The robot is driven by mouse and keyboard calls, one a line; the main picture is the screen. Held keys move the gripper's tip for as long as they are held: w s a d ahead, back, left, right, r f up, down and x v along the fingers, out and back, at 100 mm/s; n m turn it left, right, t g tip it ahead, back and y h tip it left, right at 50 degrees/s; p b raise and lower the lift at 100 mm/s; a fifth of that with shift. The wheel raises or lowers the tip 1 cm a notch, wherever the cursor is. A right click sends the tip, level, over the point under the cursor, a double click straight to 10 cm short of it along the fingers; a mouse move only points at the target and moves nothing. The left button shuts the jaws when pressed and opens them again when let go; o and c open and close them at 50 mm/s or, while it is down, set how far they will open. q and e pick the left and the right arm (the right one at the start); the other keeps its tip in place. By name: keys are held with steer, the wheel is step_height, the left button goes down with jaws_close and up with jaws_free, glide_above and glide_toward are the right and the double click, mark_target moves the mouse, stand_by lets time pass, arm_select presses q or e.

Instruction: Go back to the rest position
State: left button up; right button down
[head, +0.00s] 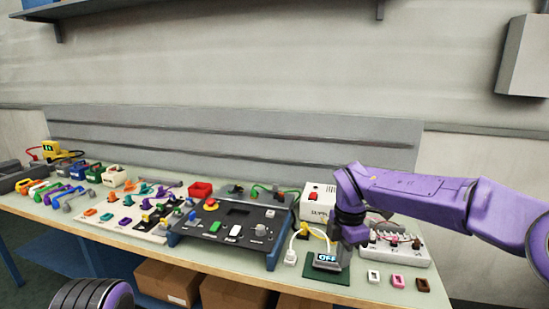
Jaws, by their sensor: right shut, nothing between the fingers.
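My right gripper (354,236) is shut and empty. It hangs at the end of my purple right arm, which comes in from the right, and points down over the right part of the bench. In the picture it is just above a small device with a lit "OFF" display (327,258) on a dark green mat; I cannot tell whether they touch. Part of my left arm (92,294) shows at the lower left, but its gripper is not in view.
The bench (120,240) holds a dark control panel (205,238), a white supply box (316,203), a grey terminal strip (412,249), several small coloured blocks (397,281) and many coloured parts at the left. Cardboard boxes (168,281) stand below. A shelf hangs above.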

steer(key=w+d+f+n+t+h, duration=0.1)
steer(key=d+f+n+t+h, duration=0.2)
steer(key=d+f+n+h, duration=0.6)
steer(key=s+d+f+n+t+y, duration=0.15)
steer(key=s+f+n, duration=0.25)
steer(key=f+n, duration=0.5)
steer(key=s+d+f+n+t, duration=0.1)
steer(key=s+f+n+t, duration=0.3)
steer(key=n, duration=0.8)
arm_select(q)
steer(key=shift+w+f+b, duration=0.25)
steer(key=shift+f+b, duration=0.75)
steer(key=shift+f, duration=0.1)
arm_select(e)
steer(key=s+f+n+g+y, duration=0.1)
steer(key=s+f+n, duration=0.3)
steer(key=s, duration=0.5)
steer(key=s+d+f+n+g+y, duration=0.1)
steer(key=s+f+n, duration=0.4)
steer(key=s, duration=0.5)
steer(key=s+d+f+n+g+y, duration=0.1)
steer(key=s+f+n, duration=0.4)
steer(key=s, duration=0.5)
steer(key=shift+f+g+y, duration=0.55)
steer(key=shift+f+g, duration=0.3)
steer(key=shift+g, duration=0.3)
